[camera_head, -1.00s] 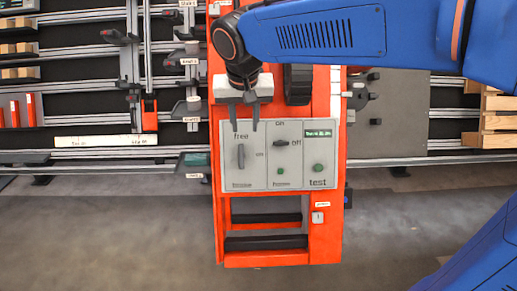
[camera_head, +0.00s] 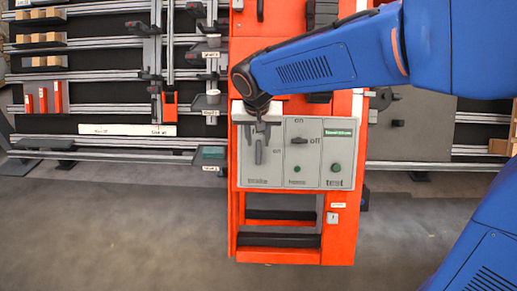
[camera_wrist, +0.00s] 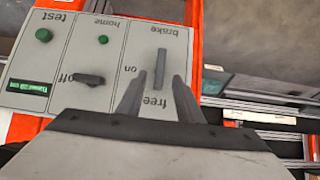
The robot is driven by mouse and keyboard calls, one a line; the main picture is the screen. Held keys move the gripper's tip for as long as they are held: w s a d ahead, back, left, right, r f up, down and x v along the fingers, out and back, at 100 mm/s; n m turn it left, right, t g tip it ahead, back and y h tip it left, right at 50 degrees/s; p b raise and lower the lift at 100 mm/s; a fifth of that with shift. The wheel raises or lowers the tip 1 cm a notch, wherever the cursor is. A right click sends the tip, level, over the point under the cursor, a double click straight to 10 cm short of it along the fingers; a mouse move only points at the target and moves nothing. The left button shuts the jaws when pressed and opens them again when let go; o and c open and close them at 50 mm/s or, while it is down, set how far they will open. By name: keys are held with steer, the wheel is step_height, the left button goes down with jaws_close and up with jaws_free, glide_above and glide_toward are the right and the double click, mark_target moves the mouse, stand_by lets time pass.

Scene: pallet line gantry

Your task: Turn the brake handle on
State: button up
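The brake handle (camera_head: 258,153) is a small grey bar on the left section of the grey control panel (camera_head: 290,178). It stands upright in line with the "free" label, and "on" is marked to its right. In the wrist view the handle (camera_wrist: 160,68) lies just beyond and between my gripper's (camera_wrist: 155,92) fingertips. My gripper (camera_head: 260,130) is in front of the top of the brake section, with its fingers apart. I see no contact with the handle. My gripper partly hides the "free" label in the head view.
The home section has a dark switch (camera_head: 299,141) by "off" and a green button (camera_head: 297,168). The test section has another green button (camera_head: 336,168). The panel sits on an orange frame (camera_head: 345,225). Racks with rails stand behind at left; open floor lies below them.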

mark_target(258, 149)
steer(key=shift+x, duration=3)
jaws_close()
